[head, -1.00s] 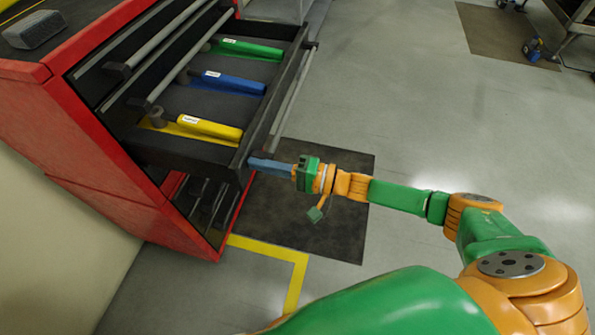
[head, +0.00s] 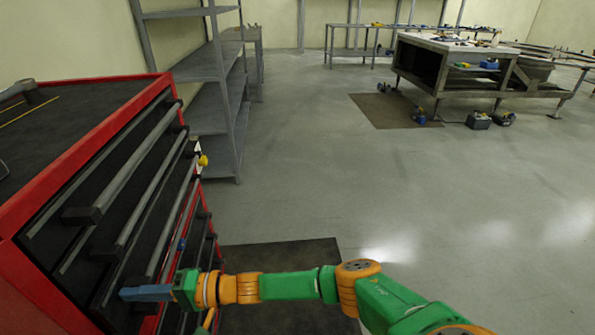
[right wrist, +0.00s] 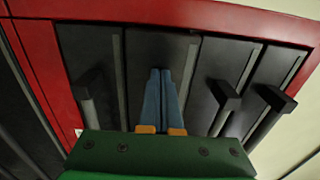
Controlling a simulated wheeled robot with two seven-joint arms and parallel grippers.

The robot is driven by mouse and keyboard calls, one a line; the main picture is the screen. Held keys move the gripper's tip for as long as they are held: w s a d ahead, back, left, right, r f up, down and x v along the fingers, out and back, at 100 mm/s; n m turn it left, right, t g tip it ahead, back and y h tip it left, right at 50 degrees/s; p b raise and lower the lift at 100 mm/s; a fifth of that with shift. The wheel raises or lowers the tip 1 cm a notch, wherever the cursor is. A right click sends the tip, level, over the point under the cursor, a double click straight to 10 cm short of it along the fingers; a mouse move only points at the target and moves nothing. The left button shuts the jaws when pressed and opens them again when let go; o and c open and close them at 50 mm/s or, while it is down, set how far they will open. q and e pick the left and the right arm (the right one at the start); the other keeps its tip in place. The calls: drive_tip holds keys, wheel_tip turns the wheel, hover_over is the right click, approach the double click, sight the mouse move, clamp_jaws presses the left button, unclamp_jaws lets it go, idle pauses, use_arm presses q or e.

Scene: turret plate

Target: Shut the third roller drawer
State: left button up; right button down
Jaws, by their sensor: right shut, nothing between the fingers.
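The red roller cabinet (head: 150,80) stands at the left of the head view, with black drawer fronts and long bar handles. The third drawer (right wrist: 187,50) shows no open interior now; its front looks about level with its neighbours. My right gripper (head: 124,294) is shut and empty, its blue fingers pointing at that drawer front. In the right wrist view the fingertips (right wrist: 160,72) are at or very close to the front, between neighbouring handles; contact cannot be told. The gripper body hides part of the front. My left gripper is out of view.
A grey shelf rack (head: 215,90) stands beyond the cabinet. A dark mat (head: 280,285) lies on the floor under my right arm. A workbench (head: 450,45) is far at the back right.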

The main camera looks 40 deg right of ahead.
drive_tip(key=shift+b+x, duration=0.3)
drive_tip(key=shift+x, duration=0.65)
drive_tip(key=shift+r, duration=0.25)
